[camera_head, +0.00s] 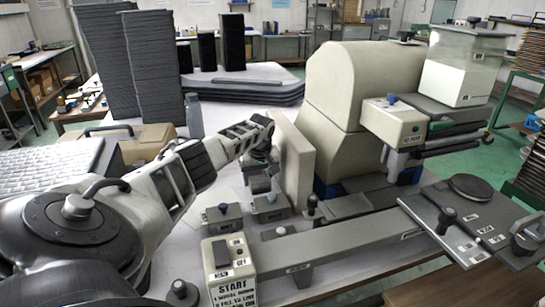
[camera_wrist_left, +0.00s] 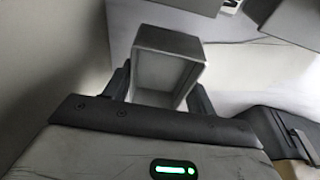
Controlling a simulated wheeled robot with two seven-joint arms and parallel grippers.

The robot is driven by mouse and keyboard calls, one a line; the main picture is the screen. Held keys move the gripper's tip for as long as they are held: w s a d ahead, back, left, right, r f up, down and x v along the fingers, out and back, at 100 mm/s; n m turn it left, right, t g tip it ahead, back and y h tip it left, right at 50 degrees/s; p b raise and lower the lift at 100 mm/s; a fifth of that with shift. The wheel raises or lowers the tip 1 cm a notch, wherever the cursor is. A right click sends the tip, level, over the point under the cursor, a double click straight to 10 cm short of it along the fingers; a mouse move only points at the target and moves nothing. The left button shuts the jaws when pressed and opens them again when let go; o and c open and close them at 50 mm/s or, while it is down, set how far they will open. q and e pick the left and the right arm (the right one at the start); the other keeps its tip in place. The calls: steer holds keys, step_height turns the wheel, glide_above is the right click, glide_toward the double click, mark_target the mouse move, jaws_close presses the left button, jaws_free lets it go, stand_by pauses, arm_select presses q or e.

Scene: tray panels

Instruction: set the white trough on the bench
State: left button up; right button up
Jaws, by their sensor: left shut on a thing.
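The white trough (camera_wrist_left: 170,42) is a pale, open, box-shaped piece; the left wrist view looks into its hollow. It sits between the two dark fingers of my left gripper (camera_head: 260,163), which is shut on it. In the head view the gripper is near the middle, over the bench (camera_head: 184,238), beside an upright cream panel. There the trough is mostly hidden by the gripper and hard to tell apart. Whether it touches the bench cannot be told. My right gripper is not in view.
A large cream machine (camera_head: 355,85) stands right of the gripper, with the upright cream panel (camera_head: 297,165) at its left. Small grey labelled blocks (camera_head: 223,217) lie below the gripper. A START box (camera_head: 230,268) and a long grey beam (camera_head: 350,248) are in front. Dark stacked sheets (camera_head: 155,65) stand behind.

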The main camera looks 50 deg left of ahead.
arm_select(q)
steer(key=shift+w+a+f+b, duration=0.15)
steer(key=shift+f+b, duration=0.2)
steer(key=shift+b, duration=0.3)
steer(key=b+x, duration=0.2)
steer(key=b, duration=0.1)
steer(key=shift+d+f, duration=0.25)
steer(key=shift+f, duration=0.05)
steer(key=shift+f+b, duration=0.3)
steer(key=shift+b, duration=0.15)
steer(key=shift+r, duration=0.15)
steer(key=o, duration=1.3)
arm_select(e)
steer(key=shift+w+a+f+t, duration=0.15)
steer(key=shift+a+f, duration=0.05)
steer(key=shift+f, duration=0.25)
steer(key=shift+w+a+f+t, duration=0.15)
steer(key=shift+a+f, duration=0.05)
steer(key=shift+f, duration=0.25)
